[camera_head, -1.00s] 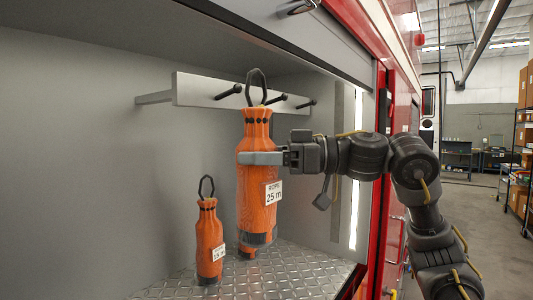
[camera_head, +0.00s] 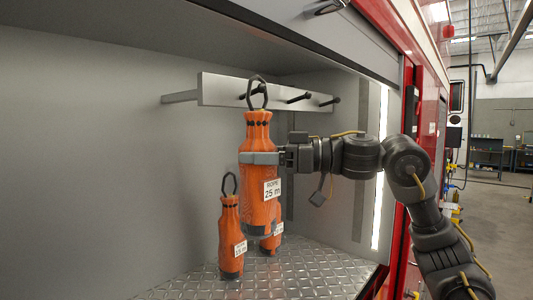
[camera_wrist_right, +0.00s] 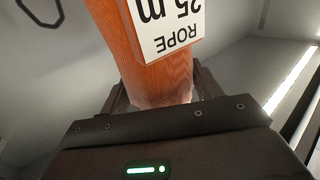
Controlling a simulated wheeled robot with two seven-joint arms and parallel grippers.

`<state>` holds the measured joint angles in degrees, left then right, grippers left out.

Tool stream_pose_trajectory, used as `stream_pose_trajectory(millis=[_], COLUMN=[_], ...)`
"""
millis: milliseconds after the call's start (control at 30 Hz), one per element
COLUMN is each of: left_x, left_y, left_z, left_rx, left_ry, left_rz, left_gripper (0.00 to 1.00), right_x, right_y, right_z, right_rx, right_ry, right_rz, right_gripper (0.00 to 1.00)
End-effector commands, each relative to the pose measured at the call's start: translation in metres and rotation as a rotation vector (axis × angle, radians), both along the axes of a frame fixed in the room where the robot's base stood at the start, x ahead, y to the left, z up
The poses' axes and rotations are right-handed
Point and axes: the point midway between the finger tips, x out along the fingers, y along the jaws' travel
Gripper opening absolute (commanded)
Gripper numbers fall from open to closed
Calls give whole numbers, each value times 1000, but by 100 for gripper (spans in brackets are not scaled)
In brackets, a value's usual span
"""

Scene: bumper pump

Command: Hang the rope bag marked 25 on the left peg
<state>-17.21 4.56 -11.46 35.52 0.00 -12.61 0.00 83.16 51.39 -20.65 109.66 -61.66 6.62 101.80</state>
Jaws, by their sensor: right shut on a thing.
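The orange rope bag marked 25 m (camera_head: 260,208) hangs upright in my right gripper (camera_head: 262,158), which is shut around its upper body. Its label and orange side fill the upper part of the right wrist view (camera_wrist_right: 142,60). Its dark top loop (camera_head: 250,86) stands up in front of the left peg (camera_head: 243,97) and overlaps it in the head view. I cannot tell how far the loop is from the peg. The pegs stick out of a light grey rail (camera_head: 217,89) on the compartment wall. My left gripper is out of view.
A middle peg (camera_head: 298,98) and a right peg (camera_head: 331,103) are bare. Two more orange bags stand on the tread-plate floor (camera_head: 312,268): a smaller one at the left (camera_head: 230,240) and one partly hidden behind the held bag (camera_head: 272,244). A lit strip (camera_head: 383,170) edges the compartment.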

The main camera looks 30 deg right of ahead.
Motion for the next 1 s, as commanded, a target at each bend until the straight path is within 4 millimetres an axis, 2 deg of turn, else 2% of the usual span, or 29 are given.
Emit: stream_pose_trajectory(millis=[267,500,1000], left_x=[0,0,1], left_y=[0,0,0], left_z=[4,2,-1], left_rx=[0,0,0], left_ry=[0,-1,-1], left_rz=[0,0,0], left_gripper=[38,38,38], right_x=[14,23,28], right_y=[5,8,9], right_z=[2,-8,-18], right_rx=[4,5,4], right_ry=[-3,-4,-5], right_rz=[1,0,-1], right_gripper=[0,0,0])
